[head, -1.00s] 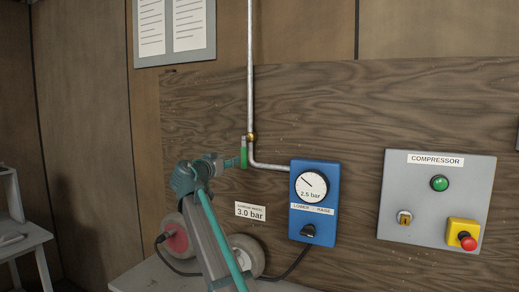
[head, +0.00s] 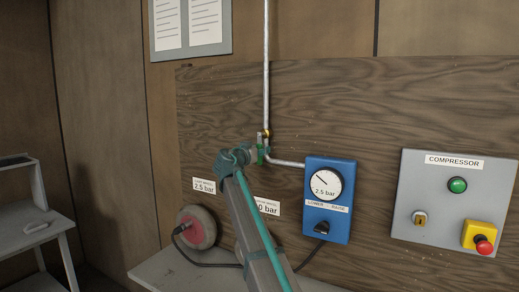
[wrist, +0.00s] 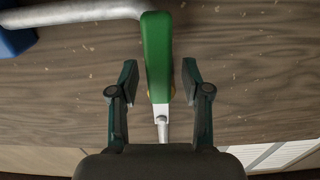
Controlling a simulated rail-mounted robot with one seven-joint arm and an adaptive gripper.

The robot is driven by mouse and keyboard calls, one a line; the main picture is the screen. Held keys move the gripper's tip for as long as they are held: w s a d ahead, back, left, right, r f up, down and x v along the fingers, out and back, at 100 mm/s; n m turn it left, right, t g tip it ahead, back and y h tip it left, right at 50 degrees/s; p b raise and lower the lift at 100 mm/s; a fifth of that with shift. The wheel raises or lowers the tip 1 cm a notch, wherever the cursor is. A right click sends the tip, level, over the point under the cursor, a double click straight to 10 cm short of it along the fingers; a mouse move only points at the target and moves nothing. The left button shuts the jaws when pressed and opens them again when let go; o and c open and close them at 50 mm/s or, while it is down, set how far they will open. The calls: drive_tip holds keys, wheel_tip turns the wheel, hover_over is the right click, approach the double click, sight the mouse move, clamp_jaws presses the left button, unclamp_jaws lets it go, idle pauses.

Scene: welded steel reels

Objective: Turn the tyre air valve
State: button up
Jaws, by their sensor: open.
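The air valve is a green lever (head: 260,155) by a brass fitting (head: 267,133) on the grey pipe. In the wrist view the green lever (wrist: 157,55) stands upright in the picture, with a pale metal end pointing toward my palm. My gripper (wrist: 160,78) is open, one finger on each side of the lever, with gaps visible on both sides. In the head view my gripper (head: 257,154) is at the valve and partly covers it. The blue regulator box (head: 318,230) has a gauge (head: 325,184) marked 2.5 bar and a black knob (head: 322,228).
A grey compressor panel (head: 409,225) with a green button, a key switch and a red stop button is at right. A wheel (head: 197,228) and a hose are on the bench (head: 160,270). A 2.5 bar label (head: 204,185) is on the board; my arm partly hides another.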

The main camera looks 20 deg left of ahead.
drive_tip(key=shift+c, duration=0.3)
clamp_jaws()
